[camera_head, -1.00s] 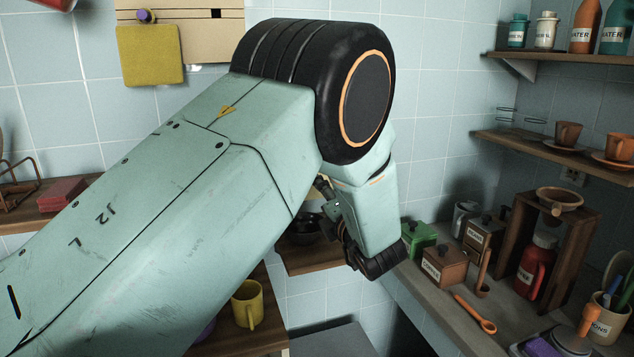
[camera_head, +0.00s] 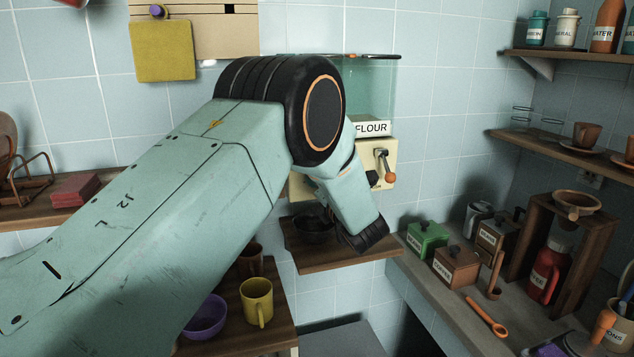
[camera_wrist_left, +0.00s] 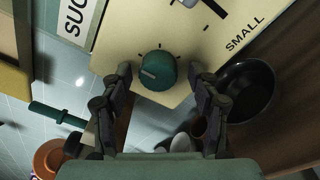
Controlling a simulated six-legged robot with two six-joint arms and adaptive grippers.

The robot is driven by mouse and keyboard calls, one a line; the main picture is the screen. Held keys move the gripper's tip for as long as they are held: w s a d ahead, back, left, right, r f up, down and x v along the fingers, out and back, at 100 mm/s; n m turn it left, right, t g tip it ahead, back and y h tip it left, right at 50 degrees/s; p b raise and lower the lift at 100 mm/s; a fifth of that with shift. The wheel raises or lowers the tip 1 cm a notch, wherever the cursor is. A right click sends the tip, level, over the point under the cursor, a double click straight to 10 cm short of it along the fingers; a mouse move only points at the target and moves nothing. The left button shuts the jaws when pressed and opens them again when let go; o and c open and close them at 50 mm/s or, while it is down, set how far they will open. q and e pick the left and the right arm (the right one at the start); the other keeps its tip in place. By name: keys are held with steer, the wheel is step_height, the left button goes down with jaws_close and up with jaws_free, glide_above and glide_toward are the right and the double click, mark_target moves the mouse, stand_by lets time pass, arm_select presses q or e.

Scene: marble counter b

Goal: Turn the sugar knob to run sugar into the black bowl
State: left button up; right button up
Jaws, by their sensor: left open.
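A round green knob (camera_wrist_left: 157,70) with a pale pointer line sits on a cream dispenser panel (camera_wrist_left: 110,45), with a partly cut-off label (camera_wrist_left: 75,20) starting "SU" beside it. My left gripper (camera_wrist_left: 160,76) is open, with one finger on each side of the knob. No clear contact shows. The black bowl (camera_wrist_left: 246,90) is to the right in the wrist view. In the head view the bowl (camera_head: 314,230) stands on a small wooden shelf, partly behind my left arm. My right gripper is out of view.
The dispenser's flour side (camera_head: 372,128) has a lever with an orange end (camera_head: 390,177). A yellow mug (camera_head: 257,302) and purple bowl (camera_head: 205,317) stand lower left.

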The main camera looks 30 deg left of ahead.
arm_select(q)
steer(key=shift+s+d+r, duration=0.15)
steer(key=shift+d+r, duration=0.1)
steer(key=shift+w+a+f, duration=0.2)
steer(key=shift+a+f, duration=0.05)
steer(key=c, duration=0.4)
steer(key=shift+d, duration=0.1)
steer(key=c, duration=0.8)
